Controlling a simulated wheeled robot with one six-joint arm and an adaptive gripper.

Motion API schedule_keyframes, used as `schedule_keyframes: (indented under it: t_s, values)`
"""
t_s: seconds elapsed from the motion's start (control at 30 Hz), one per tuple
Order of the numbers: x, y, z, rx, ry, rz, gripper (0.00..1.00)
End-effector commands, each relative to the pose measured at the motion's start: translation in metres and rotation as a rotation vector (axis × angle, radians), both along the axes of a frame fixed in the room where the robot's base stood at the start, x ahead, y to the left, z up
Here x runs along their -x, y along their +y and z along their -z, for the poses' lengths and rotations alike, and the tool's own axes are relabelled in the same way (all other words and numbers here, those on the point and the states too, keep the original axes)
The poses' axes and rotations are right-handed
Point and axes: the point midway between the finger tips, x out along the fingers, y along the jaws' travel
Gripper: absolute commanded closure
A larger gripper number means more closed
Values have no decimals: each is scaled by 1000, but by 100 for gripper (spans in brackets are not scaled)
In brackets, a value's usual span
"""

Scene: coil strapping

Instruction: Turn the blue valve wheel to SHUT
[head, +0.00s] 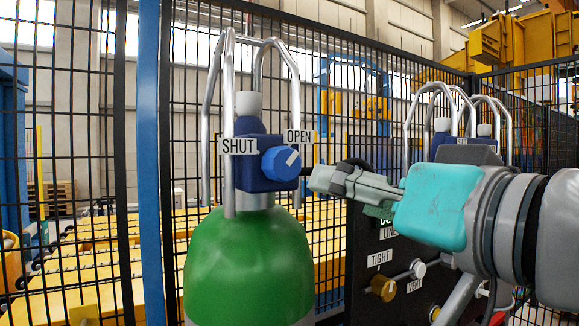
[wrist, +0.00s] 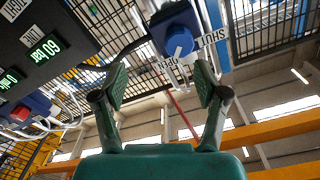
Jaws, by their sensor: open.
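The blue valve wheel (head: 280,163) sits on the dark blue valve body (head: 247,178) atop a green gas cylinder (head: 248,262). Its white pointer line slants up and right, toward the OPEN label (head: 298,136). The SHUT label (head: 239,146) is to the left. My gripper (head: 318,180) is just right of the wheel, apart from it and pointing at it. In the wrist view my gripper (wrist: 162,80) is open and empty. The wheel (wrist: 180,42) shows beyond the fingertips, between them and a little toward the right finger.
Metal guard hoops (head: 228,90) rise around the valve. A black panel (head: 365,255) with TIGHT and VENT labels and a brass knob (head: 383,288) stands below my arm. More hooped valves (head: 442,125) are at right. A black mesh fence (head: 100,170) stands behind.

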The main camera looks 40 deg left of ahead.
Motion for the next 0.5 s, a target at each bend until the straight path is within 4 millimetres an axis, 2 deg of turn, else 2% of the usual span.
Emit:
schedule_keyframes:
  t_s: [0.07, 0.2, 0.37, 0.5]
  values:
    - [12, 0, -15, 10, -17, -14, 28]
    - [21, 0, -24, 24, -27, -23, 28]
    - [19, 9, -26, 26, -26, -28, 28]
    - [12, 28, -25, 28, -24, -28, 28]
